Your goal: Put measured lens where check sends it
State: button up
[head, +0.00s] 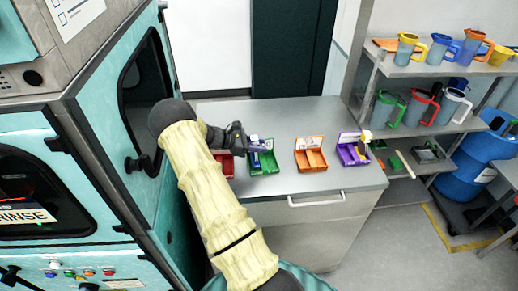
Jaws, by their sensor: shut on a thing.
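A row of small trays stands on the grey counter (300,117): a red tray (227,166) at the left, then a green tray (271,163), an orange tray (310,159) and a purple tray (347,153). My gripper (244,143) is over the counter at the left edge of the green tray. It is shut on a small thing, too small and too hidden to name. A blue and white piece (255,144) shows beside the fingers, above the green tray; I cannot tell if it is the held thing. My arm hides part of the red tray. No lens can be made out clearly.
A yellow and white piece (364,141) stands at the purple tray. A teal machine (115,130) borders the counter on the left. Shelves (425,70) with coloured jugs stand at the right, near a blue barrel (475,170). The counter behind the trays is clear.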

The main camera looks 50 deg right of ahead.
notch_tip(320, 180, down, 2)
jog(key=shift+d+f+p, duration=0.1)
jog(key=shift+f+p, duration=0.15)
jog(key=shift+p, duration=0.1)
jog(key=o, duration=1)
jog(key=shift+f, duration=0.15)
jog(key=shift+o, duration=0.2)
jog(key=shift+r, duration=0.25)
jog(key=v, duration=0.7)
jog(key=shift+w+a+p, duration=0.15)
jog(key=shift+a+p, duration=0.05)
jog(key=shift+p, duration=0.25)
